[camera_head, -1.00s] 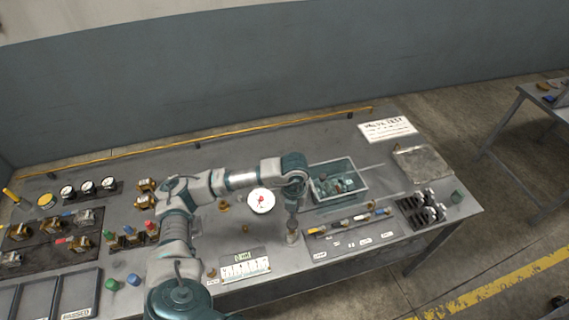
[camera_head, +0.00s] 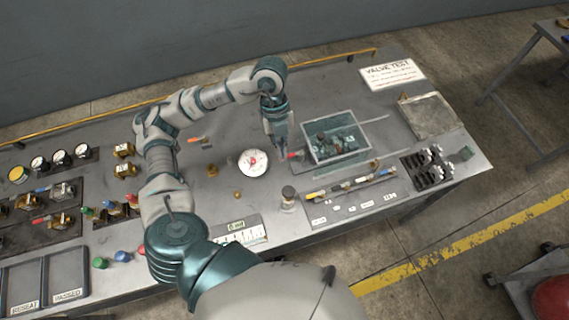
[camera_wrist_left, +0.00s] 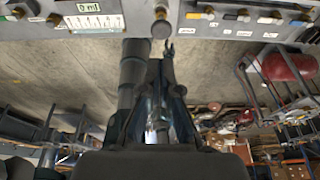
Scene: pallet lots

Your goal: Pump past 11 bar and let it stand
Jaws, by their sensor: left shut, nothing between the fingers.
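A round white gauge (camera_head: 253,163) with a red mark at its centre lies on the grey bench in the head view. Its reading is too small to tell. A short upright post with a dark round top (camera_head: 288,198), perhaps the pump, stands at the bench front, right of and nearer than the gauge. It seems to show in the left wrist view as a round knob (camera_wrist_left: 161,25). My left gripper (camera_head: 282,155) is shut and empty, pointing down between the gauge and a clear-walled bin. It is apart from the post. My right gripper is not in view.
The bin (camera_head: 366,148) holds dark parts. A strip of coloured pieces (camera_head: 350,188) and black clamps (camera_head: 428,165) lie to the right. Small gauges (camera_head: 60,158), brass valves and trays (camera_head: 68,282) fill the left. A yellow rail (camera_head: 90,118) runs along the back edge.

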